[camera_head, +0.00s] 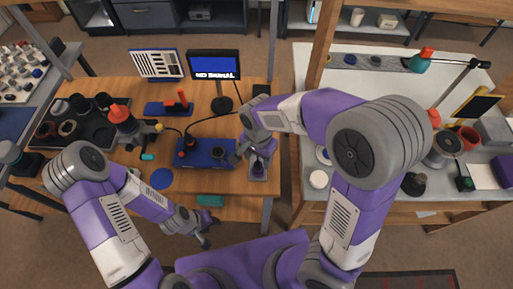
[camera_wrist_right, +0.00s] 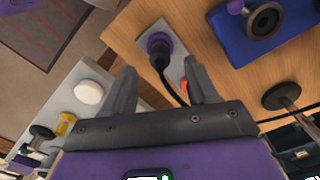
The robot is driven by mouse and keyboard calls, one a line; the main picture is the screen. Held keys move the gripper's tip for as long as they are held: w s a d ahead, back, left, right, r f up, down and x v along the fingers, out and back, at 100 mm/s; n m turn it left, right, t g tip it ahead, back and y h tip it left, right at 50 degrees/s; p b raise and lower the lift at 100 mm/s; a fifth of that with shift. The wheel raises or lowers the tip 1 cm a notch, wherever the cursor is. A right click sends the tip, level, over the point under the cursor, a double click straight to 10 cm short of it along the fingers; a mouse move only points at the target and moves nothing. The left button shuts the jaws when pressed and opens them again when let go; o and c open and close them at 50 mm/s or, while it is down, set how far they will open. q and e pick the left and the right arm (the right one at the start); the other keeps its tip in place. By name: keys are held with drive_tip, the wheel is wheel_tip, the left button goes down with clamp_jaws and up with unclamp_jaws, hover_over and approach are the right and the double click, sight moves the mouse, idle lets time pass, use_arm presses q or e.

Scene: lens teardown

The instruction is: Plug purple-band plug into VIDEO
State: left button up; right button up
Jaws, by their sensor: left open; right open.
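The purple-band plug (camera_wrist_right: 159,45) stands at a grey plate (camera_wrist_right: 177,67) on the wooden table, with a black cable running from it. In the head view the purple piece (camera_head: 258,169) shows on the plate, below my right gripper (camera_head: 250,157). In the wrist view my right gripper (camera_wrist_right: 163,82) is open, its fingers apart and the plug beyond the gap, not gripped. A blue box (camera_head: 207,153) is left of the plate; in the wrist view the blue box (camera_wrist_right: 285,25) shows a round dark port. I cannot read a VIDEO label. My left gripper (camera_head: 209,229) is open and empty in front of the table.
A white bench (camera_head: 310,110) with several items is at right.

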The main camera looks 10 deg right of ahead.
sight(258, 164)
wheel_tip(258, 164, down, 5)
drive_tip(key=shift+f+b, duration=0.15)
drive_tip(key=shift+b, duration=0.65)
clamp_jaws()
drive_tip(key=c, duration=0.8)
unclamp_jaws()
clamp_jaws()
drive_tip(key=shift+r+p, duration=1)
drive_tip(key=shift+p, duration=0.05)
